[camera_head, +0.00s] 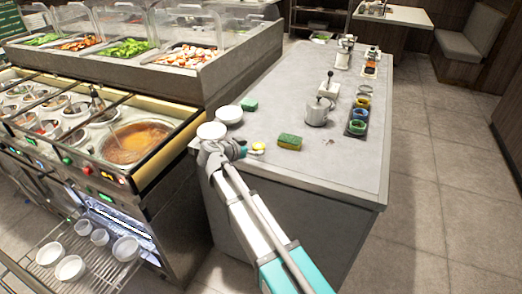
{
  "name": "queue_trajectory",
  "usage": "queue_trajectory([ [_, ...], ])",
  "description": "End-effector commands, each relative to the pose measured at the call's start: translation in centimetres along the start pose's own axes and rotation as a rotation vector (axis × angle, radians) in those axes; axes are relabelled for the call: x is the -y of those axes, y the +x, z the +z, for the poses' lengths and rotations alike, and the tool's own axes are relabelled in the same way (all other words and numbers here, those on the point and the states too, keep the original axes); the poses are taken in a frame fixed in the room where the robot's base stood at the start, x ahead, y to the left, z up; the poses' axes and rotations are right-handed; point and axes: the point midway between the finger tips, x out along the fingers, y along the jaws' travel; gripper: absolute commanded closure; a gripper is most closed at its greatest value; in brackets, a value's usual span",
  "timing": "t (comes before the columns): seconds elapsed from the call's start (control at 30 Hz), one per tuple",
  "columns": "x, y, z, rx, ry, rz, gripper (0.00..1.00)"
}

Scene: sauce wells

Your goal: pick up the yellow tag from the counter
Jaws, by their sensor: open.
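The yellow tag (259,146) is a small, round yellow thing on the grey counter (330,170), near its left front edge. My gripper (246,149) is open, just left of the tag and close to it. I cannot tell whether a finger touches the tag. My wrist hides part of the counter edge.
A green and yellow sponge (290,142) lies right of the tag, with a green block (249,104) behind. White bowls (229,115) stand at the left. A grey pot (317,110) and a dark tray of cups (358,120) stand farther back. The front right counter is clear.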

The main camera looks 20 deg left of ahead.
Motion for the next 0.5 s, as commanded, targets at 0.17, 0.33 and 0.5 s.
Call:
queue_trajectory([
  [0.17,0.2,2.3,0.2,0.000,0.000,0.001,0.00],
  [0.33,0.2,3.2,0.1,0.000,-0.001,0.000,0.00],
  [0.5,0.1,3.2,0.0,0.000,-0.001,-0.001,0.00],
])
